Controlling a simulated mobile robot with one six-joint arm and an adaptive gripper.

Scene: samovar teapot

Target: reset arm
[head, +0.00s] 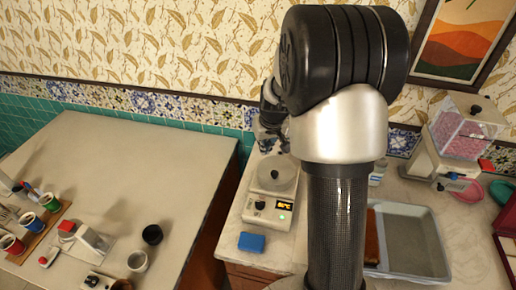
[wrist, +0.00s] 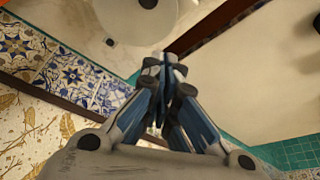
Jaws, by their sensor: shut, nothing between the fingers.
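My gripper (wrist: 163,58) is shut and empty in the wrist view, its fingertips together. In the head view my gripper (head: 268,148) hangs just behind and above a small lidded pot (head: 275,177) with a black knob. The pot sits on a white heating base (head: 266,211) with a lit display and a green light. The pot's lid also shows at the top of the wrist view (wrist: 125,20), apart from the fingertips. My own arm covers the middle of the head view and hides part of the counter.
A table (head: 135,135) at left has much bare surface, with a black cup (head: 152,235), a light cup (head: 138,261) and several colourful cups near its front. A blue block (head: 251,242) lies before the heating base. A grey tray (head: 437,262) and a dispenser (head: 433,165) stand at right.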

